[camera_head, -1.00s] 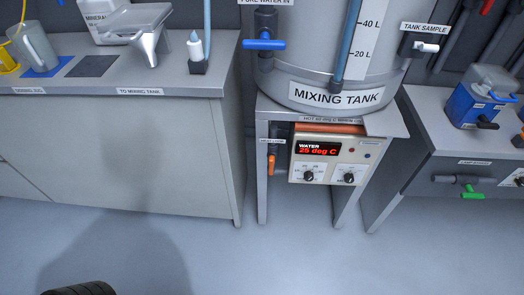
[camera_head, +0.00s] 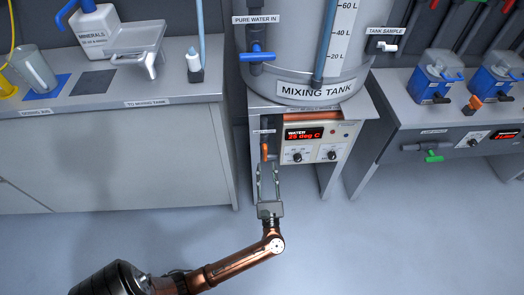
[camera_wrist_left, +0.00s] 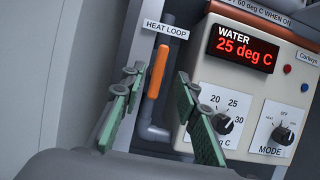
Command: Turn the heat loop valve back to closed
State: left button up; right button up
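The heat loop valve has an orange lever handle (camera_head: 265,150) that points down along its grey pipe, under the mixing tank. In the left wrist view the orange handle (camera_wrist_left: 157,72) stands almost upright, below the HEAT LOOP label (camera_wrist_left: 165,29). My left gripper (camera_head: 267,168) is open just in front of and below the handle. In the left wrist view the green-padded fingers of my left gripper (camera_wrist_left: 157,95) are spread to either side of the handle's line, with gaps on both sides. Nothing is between them but the handle and pipe behind. My right gripper is not in view.
The heater control box (camera_head: 315,142), reading 25 deg C, sits close to the right of the valve; my right finger shows in front of its edge. A stand leg (camera_head: 257,170) is at the left. The mixing tank (camera_head: 300,75) is above. Open floor lies in front.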

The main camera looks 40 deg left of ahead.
aim_at(265, 155)
pick_arm(q)
jog(key=b+x, duration=0.1)
jog(key=x, duration=0.5)
jog(key=shift+f, duration=0.15)
jog(key=shift+b+x, duration=0.3)
jog(key=shift+x, duration=0.5)
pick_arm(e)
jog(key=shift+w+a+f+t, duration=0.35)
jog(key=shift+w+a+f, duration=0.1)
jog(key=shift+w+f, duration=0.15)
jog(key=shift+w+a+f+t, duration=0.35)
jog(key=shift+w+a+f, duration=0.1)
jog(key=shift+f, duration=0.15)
pick_arm(q)
jog(key=shift+c, duration=0.4)
grip_shut()
